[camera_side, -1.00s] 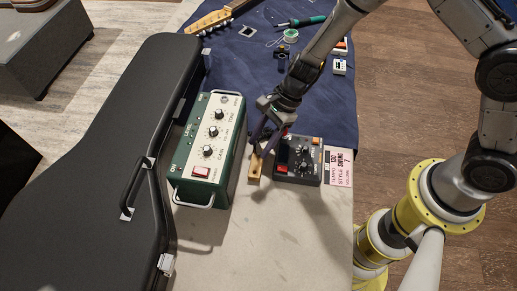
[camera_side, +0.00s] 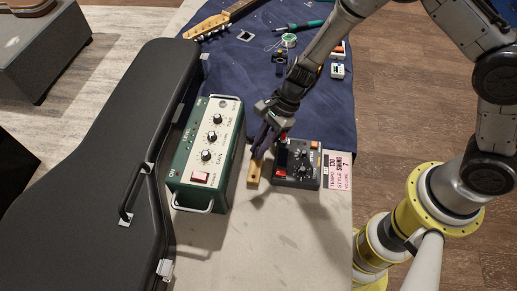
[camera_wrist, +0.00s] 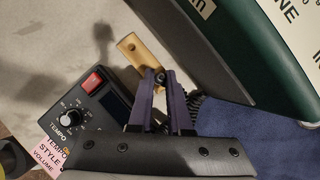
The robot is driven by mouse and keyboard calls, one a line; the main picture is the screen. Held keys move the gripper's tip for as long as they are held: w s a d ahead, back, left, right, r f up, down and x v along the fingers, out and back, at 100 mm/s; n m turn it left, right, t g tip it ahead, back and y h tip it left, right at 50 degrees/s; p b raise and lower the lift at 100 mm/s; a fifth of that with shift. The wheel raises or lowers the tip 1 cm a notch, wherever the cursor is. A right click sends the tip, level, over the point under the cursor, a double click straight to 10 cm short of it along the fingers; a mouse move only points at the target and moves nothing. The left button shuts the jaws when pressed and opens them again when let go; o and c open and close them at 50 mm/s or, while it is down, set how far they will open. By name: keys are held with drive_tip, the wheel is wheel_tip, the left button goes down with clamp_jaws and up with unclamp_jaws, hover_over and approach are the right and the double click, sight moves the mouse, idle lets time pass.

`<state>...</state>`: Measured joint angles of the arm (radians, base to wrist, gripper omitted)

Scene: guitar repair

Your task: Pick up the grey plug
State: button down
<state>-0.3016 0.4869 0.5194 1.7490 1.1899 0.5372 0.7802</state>
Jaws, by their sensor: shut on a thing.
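My gripper (camera_wrist: 161,78) is shut on a small dark grey piece between its purple-grey fingertips, which I take for the grey plug (camera_wrist: 159,87); the fingers hide most of it. A black coiled cable (camera_wrist: 194,104) shows beside the right finger. Just beyond the fingertips is a small wooden block (camera_wrist: 139,50) with a hole in its far end. In the side view my gripper (camera_side: 259,151) points down at the near end of this block (camera_side: 254,174); the plug is too small to make out there. I cannot tell whether the plug still touches the block.
A green amplifier (camera_side: 184,168) stands close on the left of the block. A black tempo box (camera_side: 297,180) with a pink label card (camera_side: 338,177) is close on the right. A black guitar case (camera_side: 105,155) lies further left. The pale table in front (camera_side: 270,250) is clear.

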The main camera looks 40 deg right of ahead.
drive_tip(key=shift+r, duration=0.5)
wheel_tip(320, 180, up, 2)
drive_tip(key=shift+r, duration=0.2)
drive_tip(key=s+d+r, duration=0.7)
drive_tip(key=s+r, duration=0.5)
drive_tip(key=r, duration=0.1)
drive_tip(key=shift+r, duration=0.35)
drive_tip(key=shift+d, duration=0.1)
